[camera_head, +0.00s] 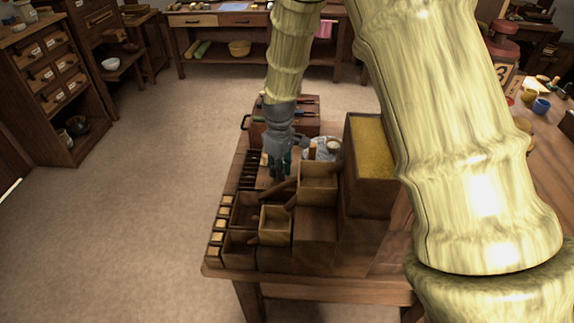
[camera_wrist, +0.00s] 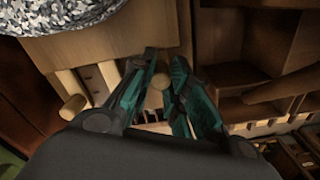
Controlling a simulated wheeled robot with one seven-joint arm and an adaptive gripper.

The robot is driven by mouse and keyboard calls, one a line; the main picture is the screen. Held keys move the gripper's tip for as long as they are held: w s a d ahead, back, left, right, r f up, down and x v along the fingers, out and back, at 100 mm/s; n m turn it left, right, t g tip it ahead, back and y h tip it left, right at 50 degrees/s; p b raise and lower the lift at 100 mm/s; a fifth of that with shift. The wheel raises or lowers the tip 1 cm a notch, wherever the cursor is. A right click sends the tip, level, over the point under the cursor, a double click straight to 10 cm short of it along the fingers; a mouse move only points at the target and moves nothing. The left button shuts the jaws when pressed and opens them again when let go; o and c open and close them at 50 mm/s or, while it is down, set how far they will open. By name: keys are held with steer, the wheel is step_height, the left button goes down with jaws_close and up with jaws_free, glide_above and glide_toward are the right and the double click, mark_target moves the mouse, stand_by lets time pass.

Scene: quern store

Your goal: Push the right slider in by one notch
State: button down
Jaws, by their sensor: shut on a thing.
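My gripper (camera_head: 280,172) points down beside the stacked wooden bins in the head view. In the wrist view its teal fingers (camera_wrist: 165,70) are closed around a small round wooden knob (camera_wrist: 160,80). This knob is the right-hand one of two in that view, and I take it as the right slider's. The left slider's knob (camera_wrist: 72,107) stands free to the left. Pale wooden strips with dark marks (camera_wrist: 95,82) run between the knobs into a wooden block (camera_wrist: 110,45). In the head view a pale knob (camera_head: 264,159) shows left of my gripper. The fingers hide much of the held slider.
A round dish of speckled grains (camera_head: 323,151) stands close behind and right; it also fills the top left of the wrist view (camera_wrist: 60,14). Open wooden bins (camera_head: 318,176) crowd the front. A toolbox (camera_head: 300,116) stands behind. The floor at left is clear.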

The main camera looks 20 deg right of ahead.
steer(key=c, duration=1.3)
jaws_free()
steer(key=shift+s+d, duration=0.1)
steer(key=shift+d, duration=0.2)
steer(key=shift+a, duration=0.1)
steer(key=shift+r, duration=0.1)
step_height(320, 180, up, 12)
steer(key=shift+f, duration=0.1)
